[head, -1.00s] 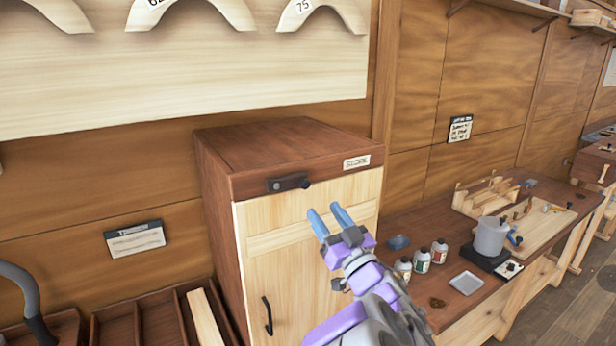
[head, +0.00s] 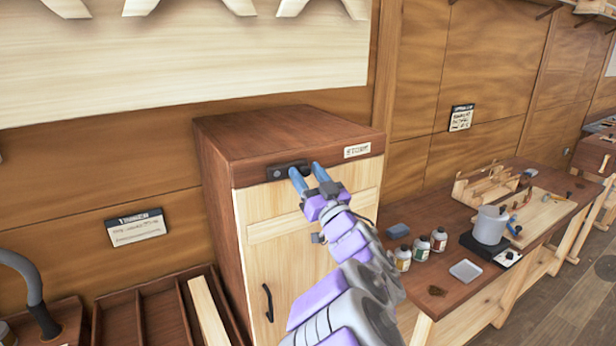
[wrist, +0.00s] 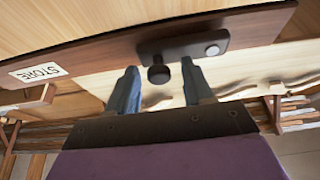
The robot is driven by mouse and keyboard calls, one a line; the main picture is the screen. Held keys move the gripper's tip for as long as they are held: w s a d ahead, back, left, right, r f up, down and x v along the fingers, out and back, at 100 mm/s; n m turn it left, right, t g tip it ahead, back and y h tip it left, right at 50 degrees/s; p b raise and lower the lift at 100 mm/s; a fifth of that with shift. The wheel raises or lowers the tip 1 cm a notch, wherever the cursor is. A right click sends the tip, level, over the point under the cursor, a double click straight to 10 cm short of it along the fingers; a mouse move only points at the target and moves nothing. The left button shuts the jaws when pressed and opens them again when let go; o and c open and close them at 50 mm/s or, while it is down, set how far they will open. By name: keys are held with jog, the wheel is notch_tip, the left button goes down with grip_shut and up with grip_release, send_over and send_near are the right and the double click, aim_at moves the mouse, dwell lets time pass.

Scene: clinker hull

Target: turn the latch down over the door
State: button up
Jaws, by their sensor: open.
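The latch (head: 281,171) is a dark bar lying level on the brown top rail of the cabinet, above the pale wooden door (head: 280,262). In the wrist view the latch (wrist: 183,46) shows a light pivot disc at one end and a dark round knob (wrist: 159,75) at the other. My gripper (head: 309,170) is at the knob end of the latch, its blue fingers apart. In the wrist view my gripper (wrist: 160,82) has the knob between its open fingertips, nearer the left finger. I cannot tell whether either finger touches it.
A dark door handle (head: 268,302) stands out lower on the door. A STORE label (head: 357,150) is on the top rail, right of the latch. The workbench (head: 425,215) at right holds bottles and a grey pot (head: 490,225). Open trays (head: 150,318) stand at left.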

grip_shut()
dwell(0.4)
